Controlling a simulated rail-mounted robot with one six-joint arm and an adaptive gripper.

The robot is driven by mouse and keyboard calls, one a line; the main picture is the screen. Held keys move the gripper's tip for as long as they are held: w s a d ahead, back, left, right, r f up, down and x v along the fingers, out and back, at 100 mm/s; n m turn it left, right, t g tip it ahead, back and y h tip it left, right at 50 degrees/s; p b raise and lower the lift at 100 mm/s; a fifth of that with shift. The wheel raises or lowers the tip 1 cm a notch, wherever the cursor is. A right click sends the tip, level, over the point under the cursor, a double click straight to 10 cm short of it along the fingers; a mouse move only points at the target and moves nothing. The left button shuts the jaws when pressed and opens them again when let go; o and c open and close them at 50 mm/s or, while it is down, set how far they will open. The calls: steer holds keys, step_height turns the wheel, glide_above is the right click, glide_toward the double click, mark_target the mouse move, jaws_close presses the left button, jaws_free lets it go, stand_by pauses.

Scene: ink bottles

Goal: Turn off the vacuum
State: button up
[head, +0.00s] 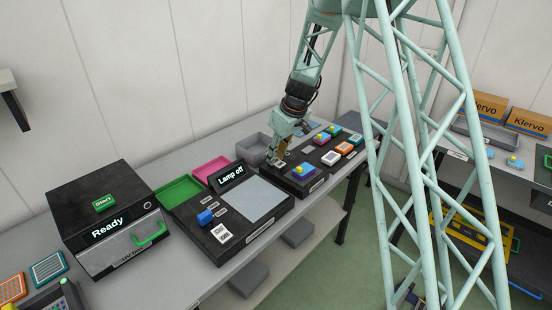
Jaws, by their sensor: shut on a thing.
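My gripper (278,160) reaches down to the left end of a long black panel (318,183) on the grey bench. It is shut on a small pale thing (280,163) at that end, which the fingers partly hide. I cannot tell whether this is a switch.
Left of the panel stands a black device reading "Lamp off" (231,174) with a pale plate and blue knob (205,217). Green (178,190) and pink (211,166) trays and a grey bin (252,148) lie behind. A black box reading "Ready" (108,232) stands further left.

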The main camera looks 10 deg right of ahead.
mark_target(283, 166)
steer(key=o, duration=0.8)
steer(key=shift+a, duration=0.1)
steer(key=shift+o, duration=0.2)
steer(key=shift+r, duration=0.15)
steer(key=shift+s+d+r, duration=0.1)
steer(key=shift+d+r, duration=0.15)
steer(key=shift+r, duration=0.15)
steer(key=v, duration=1.1)
steer(key=shift+a, duration=0.15)
